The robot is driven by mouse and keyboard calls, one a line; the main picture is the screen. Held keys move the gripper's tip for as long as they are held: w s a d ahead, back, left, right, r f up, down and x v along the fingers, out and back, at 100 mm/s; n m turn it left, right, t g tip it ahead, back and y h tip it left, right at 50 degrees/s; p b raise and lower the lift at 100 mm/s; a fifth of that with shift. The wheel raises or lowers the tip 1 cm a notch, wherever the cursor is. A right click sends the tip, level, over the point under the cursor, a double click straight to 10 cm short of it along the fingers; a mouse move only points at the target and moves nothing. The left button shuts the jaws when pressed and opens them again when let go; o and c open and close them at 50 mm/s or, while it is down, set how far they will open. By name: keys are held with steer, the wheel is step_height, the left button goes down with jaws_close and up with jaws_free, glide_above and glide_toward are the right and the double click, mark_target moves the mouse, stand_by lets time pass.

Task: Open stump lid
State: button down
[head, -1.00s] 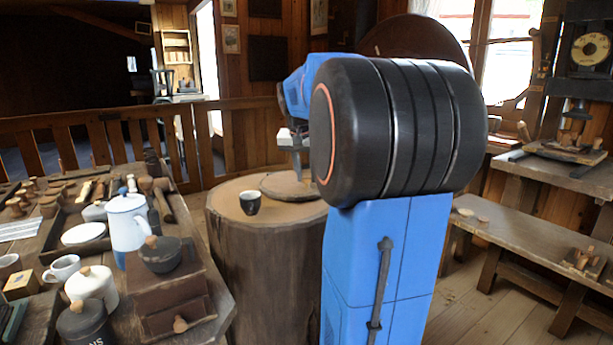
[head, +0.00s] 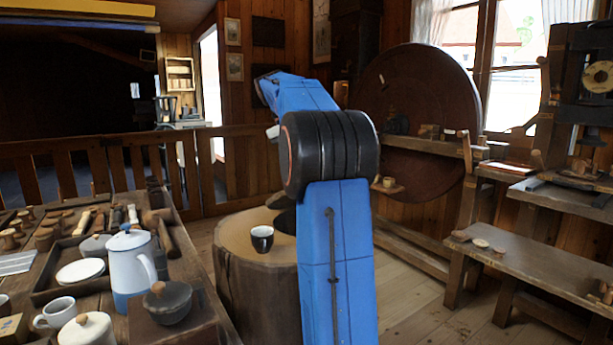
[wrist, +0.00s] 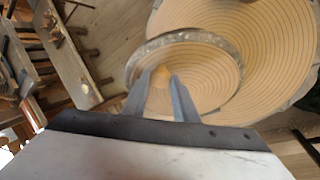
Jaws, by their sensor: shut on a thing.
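The stump (head: 238,262) stands left of my arm in the head view, its top pale wood with growth rings. The round lid (wrist: 215,75), bark-edged and ringed, fills the middle of the wrist view, overlapping the larger stump top (wrist: 285,50). My gripper (wrist: 161,78) has its two fingers on either side of the lid's small wooden knob (wrist: 160,88), shut on it. My arm hides the rest and the fingertips.
A dark cup (head: 262,238) stands on the stump top near its front. The left table (head: 200,280) is crowded with a white coffee pot (head: 130,262), a dark lidded bowl (head: 168,302) and mugs. A bench (head: 540,275) stands at right, with bare floor between.

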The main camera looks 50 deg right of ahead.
steer(key=shift+w+d+r+g, duration=0.15)
steer(key=shift+w+r+g, duration=0.2)
steer(key=shift+w, duration=0.25)
